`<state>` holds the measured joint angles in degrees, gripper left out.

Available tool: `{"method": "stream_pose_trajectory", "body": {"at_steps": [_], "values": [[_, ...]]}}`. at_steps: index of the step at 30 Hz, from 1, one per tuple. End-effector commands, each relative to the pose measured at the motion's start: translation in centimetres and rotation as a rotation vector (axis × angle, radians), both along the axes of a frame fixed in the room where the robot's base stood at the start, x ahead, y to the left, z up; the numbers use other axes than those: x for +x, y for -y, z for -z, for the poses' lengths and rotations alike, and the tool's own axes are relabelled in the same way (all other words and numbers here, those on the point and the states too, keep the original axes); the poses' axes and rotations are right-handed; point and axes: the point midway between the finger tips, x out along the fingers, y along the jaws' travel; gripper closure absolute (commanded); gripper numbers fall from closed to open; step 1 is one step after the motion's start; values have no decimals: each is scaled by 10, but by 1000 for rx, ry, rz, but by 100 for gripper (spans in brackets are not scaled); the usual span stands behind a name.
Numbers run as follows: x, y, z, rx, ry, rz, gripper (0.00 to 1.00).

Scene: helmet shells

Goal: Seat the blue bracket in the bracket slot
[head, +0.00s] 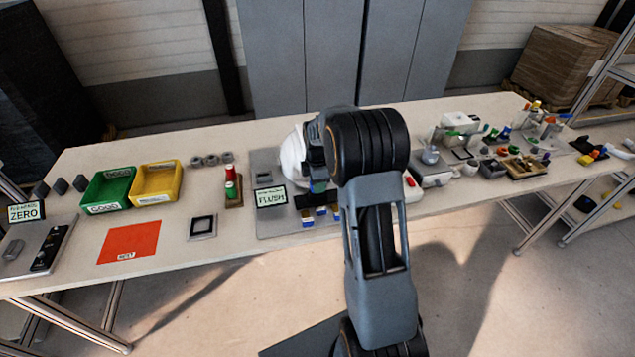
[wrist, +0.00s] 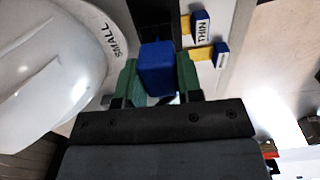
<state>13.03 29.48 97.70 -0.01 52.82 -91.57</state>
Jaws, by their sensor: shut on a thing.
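My gripper (wrist: 157,82) is shut on the blue bracket (wrist: 157,66), a plain blue block held between two green finger pads. In the head view my gripper (head: 318,188) is low over the grey plate (head: 265,221), mostly hidden behind my arm. A white helmet shell (wrist: 50,65) marked SMALL is at the left in the wrist view, and it also shows in the head view (head: 291,156). The bracket slot cannot be made out; the bracket and fingers cover that area. Whether the bracket touches the shell cannot be told.
A blue and yellow piece marked THIN (wrist: 201,22) and another blue and yellow piece (wrist: 221,54) lie close to the right of the bracket. A FLUSH display (head: 271,197) stands on the plate. Green (head: 107,190) and yellow (head: 156,182) bins are farther left.

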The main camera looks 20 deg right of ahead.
Motion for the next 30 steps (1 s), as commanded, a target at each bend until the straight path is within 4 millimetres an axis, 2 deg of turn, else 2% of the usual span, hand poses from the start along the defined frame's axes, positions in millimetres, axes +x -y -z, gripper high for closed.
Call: {"method": "stream_pose_trajectory", "body": {"at_steps": [30], "values": [[0,0,13,0,0,0,84]]}}
